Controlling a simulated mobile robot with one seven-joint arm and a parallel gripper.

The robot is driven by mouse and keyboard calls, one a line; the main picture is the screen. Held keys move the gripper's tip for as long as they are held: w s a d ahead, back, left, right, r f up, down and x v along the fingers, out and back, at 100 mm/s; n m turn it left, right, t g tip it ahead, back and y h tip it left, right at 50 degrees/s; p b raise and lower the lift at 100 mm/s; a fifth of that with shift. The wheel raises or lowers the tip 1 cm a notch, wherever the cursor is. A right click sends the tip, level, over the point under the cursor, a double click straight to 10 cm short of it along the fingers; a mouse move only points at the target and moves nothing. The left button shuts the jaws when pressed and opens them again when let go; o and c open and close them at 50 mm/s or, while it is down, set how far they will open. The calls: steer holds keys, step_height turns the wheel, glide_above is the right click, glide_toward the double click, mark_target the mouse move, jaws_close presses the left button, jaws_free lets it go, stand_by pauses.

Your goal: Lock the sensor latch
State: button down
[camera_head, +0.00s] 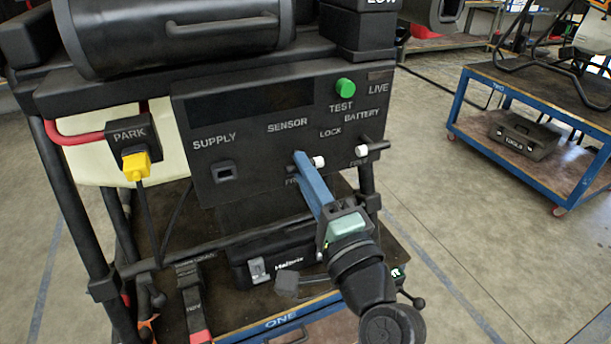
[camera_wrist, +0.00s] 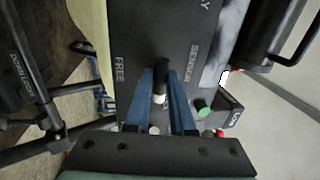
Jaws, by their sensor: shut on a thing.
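The sensor latch (camera_head: 319,162) is on the dark panel below the word SENSOR; its white knob shows just right of my fingers. In the wrist view the latch (camera_wrist: 160,97) is a dark bar with a white end, lying between my two blue fingers. My gripper (camera_head: 299,156) reaches the panel from the lower right and is shut on the latch; it also shows in the wrist view (camera_wrist: 161,74). The word FREE is left of the latch in the wrist view and mostly hidden in the head view. LOCK is printed up and right of it in the head view.
A battery latch (camera_head: 361,151) with a white knob sticks out to the right. A green TEST button (camera_head: 345,86) is above. A yellow plug (camera_head: 136,166) sits in the PARK socket at left. A black case (camera_head: 275,255) is below the panel.

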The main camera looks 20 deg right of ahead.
steer(key=c, duration=0.8)
jaws_free()
steer(key=s, duration=0.4)
steer(key=s+f+b, duration=0.1)
steer(key=s, duration=0.3)
steer(key=s+f+b, duration=0.1)
steer(key=s, duration=0.3)
steer(key=shift+s+d+f, duration=0.25)
steer(key=shift+s, duration=0.1)
